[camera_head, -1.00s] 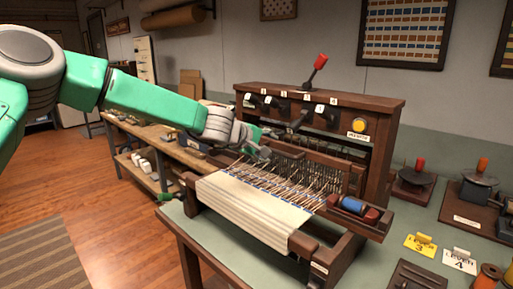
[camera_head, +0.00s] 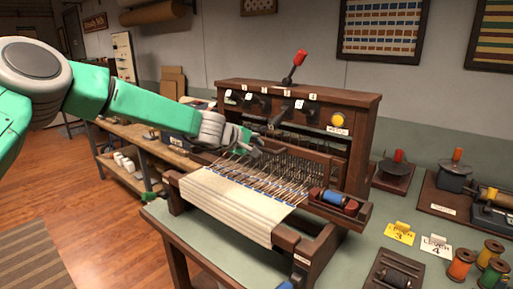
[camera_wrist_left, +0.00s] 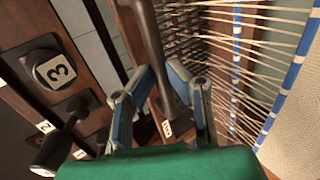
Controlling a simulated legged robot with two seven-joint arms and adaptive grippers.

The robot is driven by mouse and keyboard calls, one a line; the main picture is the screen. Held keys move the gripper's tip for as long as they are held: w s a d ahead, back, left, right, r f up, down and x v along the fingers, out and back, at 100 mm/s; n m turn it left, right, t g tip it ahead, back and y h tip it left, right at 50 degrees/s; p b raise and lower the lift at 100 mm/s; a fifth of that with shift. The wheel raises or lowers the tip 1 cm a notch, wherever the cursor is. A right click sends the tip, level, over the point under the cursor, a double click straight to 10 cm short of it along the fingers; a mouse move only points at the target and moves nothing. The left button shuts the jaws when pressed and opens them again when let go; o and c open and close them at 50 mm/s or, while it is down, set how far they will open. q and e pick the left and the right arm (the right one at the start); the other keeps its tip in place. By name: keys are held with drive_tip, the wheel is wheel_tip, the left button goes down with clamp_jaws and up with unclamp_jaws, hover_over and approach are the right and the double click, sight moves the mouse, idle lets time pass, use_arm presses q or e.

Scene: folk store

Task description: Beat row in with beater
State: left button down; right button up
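The wooden loom (camera_head: 370,103) stands on the table with white cloth (camera_head: 235,205) at its front and warp threads (camera_head: 262,172) running back. The beater's brown crossbar (camera_head: 310,158) lies behind the threads. My left gripper (camera_head: 252,146) is at the beater's left end. In the left wrist view its two fingers (camera_wrist_left: 160,72) flank a dark brown upright handle (camera_wrist_left: 150,30) with a small label near its foot. I cannot tell whether both fingers press on it. A shuttle with a blue bobbin (camera_head: 333,198) rests at the loom's right. My right gripper is not in view.
Numbered black levers (camera_wrist_left: 72,110) are close to the left gripper. A red-tipped lever (camera_head: 295,66) rises from the loom's top. Yellow and white lever cards (camera_head: 400,232), spools (camera_head: 460,263) and hand devices (camera_head: 396,172) stand on the table at right.

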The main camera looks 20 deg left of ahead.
use_arm(q)
drive_tip(key=shift+a, duration=0.95)
drive_tip(key=s+a+b, duration=0.2)
drive_tip(key=s, duration=0.5)
drive_tip(key=s+a+b, duration=0.2)
drive_tip(key=s, duration=0.6)
drive_tip(key=shift+a, duration=0.4)
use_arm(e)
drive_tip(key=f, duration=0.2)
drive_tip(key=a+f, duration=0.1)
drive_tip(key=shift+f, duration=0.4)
use_arm(q)
drive_tip(key=shift+d, duration=0.1)
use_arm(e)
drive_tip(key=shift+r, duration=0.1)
